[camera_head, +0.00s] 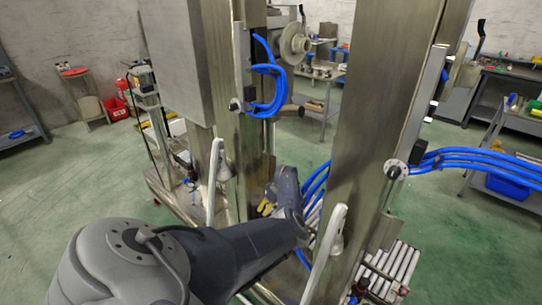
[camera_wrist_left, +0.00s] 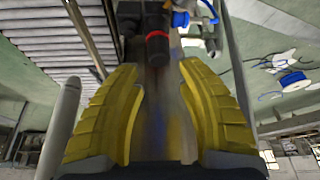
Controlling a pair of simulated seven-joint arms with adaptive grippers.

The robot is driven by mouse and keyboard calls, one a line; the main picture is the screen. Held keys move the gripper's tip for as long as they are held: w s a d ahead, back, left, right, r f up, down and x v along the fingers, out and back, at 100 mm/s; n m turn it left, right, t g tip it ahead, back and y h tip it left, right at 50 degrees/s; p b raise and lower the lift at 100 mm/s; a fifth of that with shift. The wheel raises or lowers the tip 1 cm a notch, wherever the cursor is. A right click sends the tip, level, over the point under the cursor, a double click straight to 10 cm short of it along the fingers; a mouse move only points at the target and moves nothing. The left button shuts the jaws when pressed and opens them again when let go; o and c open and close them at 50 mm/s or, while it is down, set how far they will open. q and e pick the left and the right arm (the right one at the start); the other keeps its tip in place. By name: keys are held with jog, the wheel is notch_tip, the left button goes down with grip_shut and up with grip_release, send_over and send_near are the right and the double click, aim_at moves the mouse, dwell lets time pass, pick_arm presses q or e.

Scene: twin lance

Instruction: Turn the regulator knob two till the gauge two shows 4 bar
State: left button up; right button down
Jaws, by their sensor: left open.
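My left gripper (camera_head: 266,208) is between the two steel columns in the head view, its yellow fingers small and partly hidden by my arm. In the left wrist view my left gripper (camera_wrist_left: 160,115) is open, with nothing between its ribbed yellow fingers. A dark cylindrical fitting with a red ring, which looks like a regulator and its knob (camera_wrist_left: 157,48), is ahead of the gap, apart from the fingertips. A blue fitting (camera_wrist_left: 181,19) sits beside it. I cannot tell which number this knob has. No gauge face is readable. My right gripper is not in view.
A steel column (camera_head: 355,130) stands close right of my left gripper, and another steel column (camera_head: 245,130) stands behind it. Blue hoses (camera_head: 480,158) run from the right column. A roller conveyor (camera_head: 400,262) lies low at right. Open green floor (camera_head: 60,200) is at left.

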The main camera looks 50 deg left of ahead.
pick_arm(q)
jog(key=shift+v, duration=2.95)
jog(key=shift+a, duration=0.15)
